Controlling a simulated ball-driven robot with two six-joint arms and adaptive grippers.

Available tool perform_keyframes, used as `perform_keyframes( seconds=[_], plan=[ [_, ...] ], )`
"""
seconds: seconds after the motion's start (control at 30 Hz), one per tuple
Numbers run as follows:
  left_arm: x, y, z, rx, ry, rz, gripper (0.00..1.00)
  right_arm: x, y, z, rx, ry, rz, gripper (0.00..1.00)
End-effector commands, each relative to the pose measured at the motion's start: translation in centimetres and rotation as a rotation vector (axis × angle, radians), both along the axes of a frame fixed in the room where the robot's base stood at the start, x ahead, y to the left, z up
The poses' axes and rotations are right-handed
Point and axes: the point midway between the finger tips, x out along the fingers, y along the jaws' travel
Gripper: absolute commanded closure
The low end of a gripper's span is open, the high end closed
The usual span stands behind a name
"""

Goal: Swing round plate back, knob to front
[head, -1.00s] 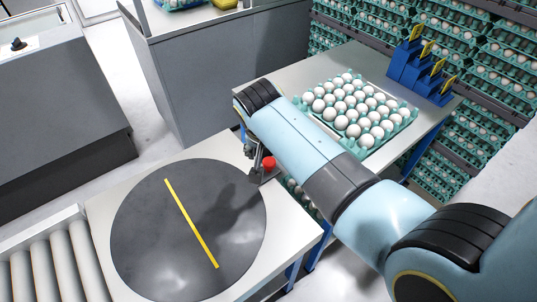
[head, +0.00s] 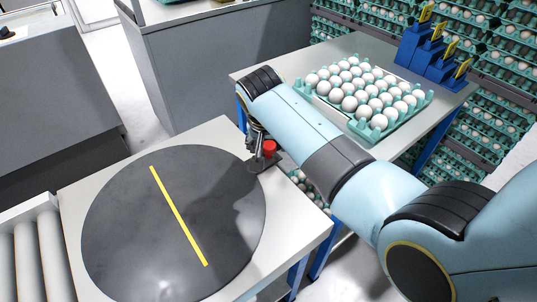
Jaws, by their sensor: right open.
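The round plate (head: 130,235) is a dark grey disc lying flat on a pale table. A yellow stripe (head: 180,217) runs across its middle, from upper left to lower right. The red knob (head: 269,148) stands at the plate's upper right edge. My right gripper (head: 257,152) is at the knob, just left of it, with its fingers pointing down. It is open; the arm hides part of it, and I cannot tell whether a finger touches the knob. My left gripper is out of view.
A teal tray of white eggs (head: 423,101) sits on a second table (head: 285,72) behind my right arm. Blue stands with yellow tags (head: 415,52) are at its far corner. Stacked egg trays (head: 495,85) line the back right. A roller conveyor (head: 28,262) is at lower left.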

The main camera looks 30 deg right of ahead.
Motion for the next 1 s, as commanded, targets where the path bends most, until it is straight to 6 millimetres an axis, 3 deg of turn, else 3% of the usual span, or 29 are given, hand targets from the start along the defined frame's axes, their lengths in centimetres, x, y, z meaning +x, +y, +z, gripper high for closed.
perform_keyframes(
  seconds=[0.07,0.37,0.8,1.0],
  plan=[
    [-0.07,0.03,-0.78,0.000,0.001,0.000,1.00,0.15,-0.10,-0.65,0.000,0.000,0.000,0.42],
    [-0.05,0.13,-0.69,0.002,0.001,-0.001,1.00,0.22,-0.13,-0.49,0.001,-0.001,0.000,0.43],
    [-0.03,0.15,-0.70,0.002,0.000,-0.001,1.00,0.19,-0.12,-0.54,0.001,-0.001,0.000,1.00],
    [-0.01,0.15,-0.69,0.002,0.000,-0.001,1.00,0.17,-0.12,-0.55,0.001,0.000,0.000,1.00]
  ],
)
